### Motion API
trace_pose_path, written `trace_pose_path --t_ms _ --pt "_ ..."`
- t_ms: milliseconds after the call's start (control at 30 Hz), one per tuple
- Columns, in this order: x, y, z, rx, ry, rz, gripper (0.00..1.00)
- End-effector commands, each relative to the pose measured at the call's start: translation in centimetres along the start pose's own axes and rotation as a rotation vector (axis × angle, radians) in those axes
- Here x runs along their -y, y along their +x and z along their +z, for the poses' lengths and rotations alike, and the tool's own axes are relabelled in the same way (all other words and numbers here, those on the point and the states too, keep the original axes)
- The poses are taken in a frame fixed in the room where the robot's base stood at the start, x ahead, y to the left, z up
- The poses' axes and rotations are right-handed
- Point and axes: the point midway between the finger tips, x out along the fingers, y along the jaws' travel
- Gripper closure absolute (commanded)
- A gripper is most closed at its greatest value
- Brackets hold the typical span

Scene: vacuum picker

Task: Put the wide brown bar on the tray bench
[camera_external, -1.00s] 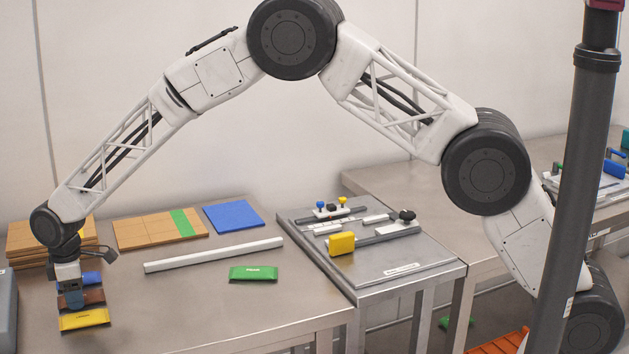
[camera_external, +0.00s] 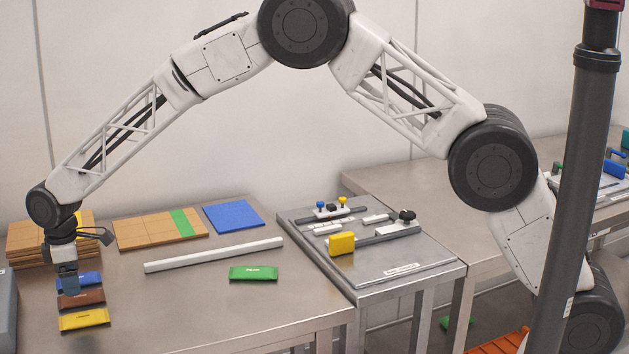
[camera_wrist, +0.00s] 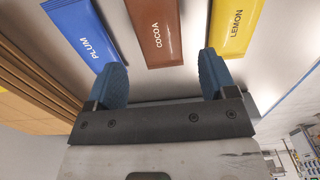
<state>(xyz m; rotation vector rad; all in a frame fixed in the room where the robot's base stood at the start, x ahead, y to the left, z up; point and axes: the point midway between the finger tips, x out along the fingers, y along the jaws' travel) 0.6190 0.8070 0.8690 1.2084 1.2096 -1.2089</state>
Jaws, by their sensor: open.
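The wide brown bar, labelled COCOA, (camera_external: 82,299) lies flat on the left metal table between a blue bar and a yellow bar. It also shows in the wrist view (camera_wrist: 155,32) at the top centre, ahead of the fingertips. My gripper (camera_external: 67,288) is over the left end of this row, just above or beside the brown bar; the exact gap is hard to tell. In the wrist view my gripper (camera_wrist: 160,72) has its two blue fingers wide apart with nothing between them. Which surface is the tray bench is not labelled legibly.
The blue PLUM bar (camera_wrist: 85,32) and yellow LEMON bar (camera_wrist: 236,28) flank the brown one. A green bar (camera_external: 253,273) and white rail (camera_external: 214,255) lie to the right. Cardboard-coloured slabs (camera_external: 160,229) are behind. A fixture plate (camera_external: 375,268) stands on the adjoining bench.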

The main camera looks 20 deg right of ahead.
Motion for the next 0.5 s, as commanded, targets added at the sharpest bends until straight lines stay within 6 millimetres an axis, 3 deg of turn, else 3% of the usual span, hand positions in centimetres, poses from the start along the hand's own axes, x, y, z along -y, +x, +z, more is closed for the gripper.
trace_pose_path --t_ms 300,500 --pt "0.0 -5.2 0.0 -0.002 0.0 0.001 0.22" --pt "0.0 -7.2 0.0 -0.001 0.0 0.0 0.22"
